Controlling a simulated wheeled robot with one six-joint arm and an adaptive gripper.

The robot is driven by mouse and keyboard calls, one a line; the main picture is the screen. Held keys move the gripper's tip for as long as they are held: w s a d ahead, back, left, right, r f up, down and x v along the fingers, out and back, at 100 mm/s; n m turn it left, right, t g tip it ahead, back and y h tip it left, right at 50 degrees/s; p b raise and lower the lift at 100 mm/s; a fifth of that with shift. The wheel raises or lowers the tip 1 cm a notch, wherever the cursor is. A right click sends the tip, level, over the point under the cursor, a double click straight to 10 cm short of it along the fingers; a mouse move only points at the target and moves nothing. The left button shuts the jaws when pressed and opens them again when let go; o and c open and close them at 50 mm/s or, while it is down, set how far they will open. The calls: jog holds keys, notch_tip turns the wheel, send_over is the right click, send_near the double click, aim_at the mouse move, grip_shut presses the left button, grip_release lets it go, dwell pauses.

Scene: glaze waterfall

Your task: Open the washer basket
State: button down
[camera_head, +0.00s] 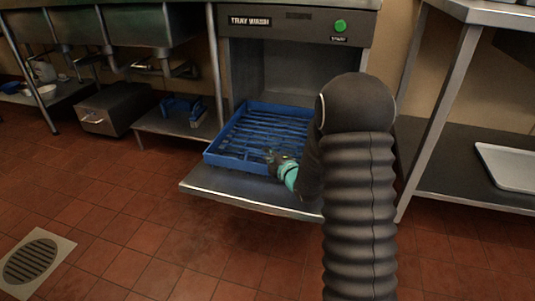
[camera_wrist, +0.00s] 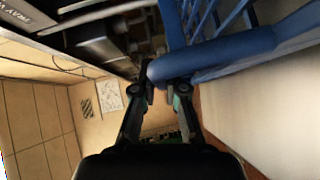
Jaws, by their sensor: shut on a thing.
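The washer basket (camera_head: 232,160) is a blue slatted rack. In the head view it sits partly out of the tray washer (camera_head: 290,30), resting over the lowered metal door (camera_head: 235,192). My gripper (camera_head: 273,158) is at the basket's front edge, right of the middle. In the wrist view my gripper (camera_wrist: 160,92) has its two fingers on either side of the rounded blue rim of the basket (camera_wrist: 222,55), shut on it. My arm hides the right front part of the basket and door in the head view.
A metal side table with a lower shelf and pale tray (camera_head: 508,167) stands at the right. A sink bench, a grey box (camera_head: 115,108) and a low shelf (camera_head: 178,126) are at the left. The tiled floor in front is clear around a drain grate (camera_head: 30,264).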

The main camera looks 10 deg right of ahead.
jog(key=shift+d, duration=0.15)
jog(key=c, duration=1.2)
grip_release()
jog(key=v, duration=1.2)
